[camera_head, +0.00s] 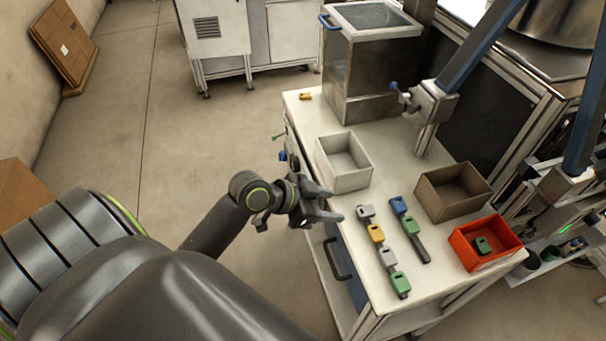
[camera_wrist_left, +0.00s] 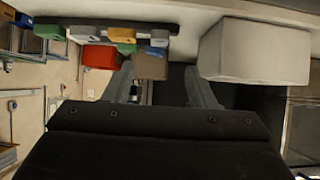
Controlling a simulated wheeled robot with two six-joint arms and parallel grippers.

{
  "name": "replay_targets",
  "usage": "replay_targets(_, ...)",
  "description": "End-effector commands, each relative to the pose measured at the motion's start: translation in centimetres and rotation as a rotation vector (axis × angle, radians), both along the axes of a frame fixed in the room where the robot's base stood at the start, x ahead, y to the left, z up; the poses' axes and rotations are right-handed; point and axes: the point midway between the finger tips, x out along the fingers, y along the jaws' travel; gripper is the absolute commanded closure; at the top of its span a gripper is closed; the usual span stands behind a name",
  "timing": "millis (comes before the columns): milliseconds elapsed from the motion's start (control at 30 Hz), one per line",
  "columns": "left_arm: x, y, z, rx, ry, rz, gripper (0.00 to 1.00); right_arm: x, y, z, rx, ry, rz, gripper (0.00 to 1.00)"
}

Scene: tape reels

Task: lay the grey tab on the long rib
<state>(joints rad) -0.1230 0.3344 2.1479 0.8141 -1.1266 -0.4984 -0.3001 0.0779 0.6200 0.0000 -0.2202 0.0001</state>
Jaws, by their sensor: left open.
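A grey tab (camera_head: 365,211) sits at the far end of the longer, left-hand row, on the long rib (camera_head: 404,295). In that row, a yellow tab (camera_head: 377,233), a pale grey tab (camera_head: 387,257) and a green tab (camera_head: 399,282) follow toward the front. The rib is mostly hidden under them. My left gripper (camera_head: 337,205) is open and empty, just left of the far grey tab, by the table's left edge. In the left wrist view its fingers (camera_wrist_left: 162,82) are apart, with tabs beyond them. My right gripper is out of view.
The shorter rib (camera_head: 421,250) holds a blue tab (camera_head: 398,205) and a green tab (camera_head: 410,226). A white bin (camera_head: 346,181), brown bin (camera_head: 428,204) and red bin (camera_head: 463,254) with a green tab stand around.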

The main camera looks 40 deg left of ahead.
Motion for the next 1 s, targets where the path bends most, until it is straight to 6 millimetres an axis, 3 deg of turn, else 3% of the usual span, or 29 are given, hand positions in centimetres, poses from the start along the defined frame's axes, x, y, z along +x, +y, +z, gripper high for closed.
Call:
replay_targets(500,-4.2,3.3,3.5,0.004,0.0,-0.001,0.49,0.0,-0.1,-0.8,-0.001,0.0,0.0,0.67)
replay_targets(1000,-4.4,3.9,3.5,-0.003,0.006,0.015,0.49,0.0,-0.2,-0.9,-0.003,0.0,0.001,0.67)
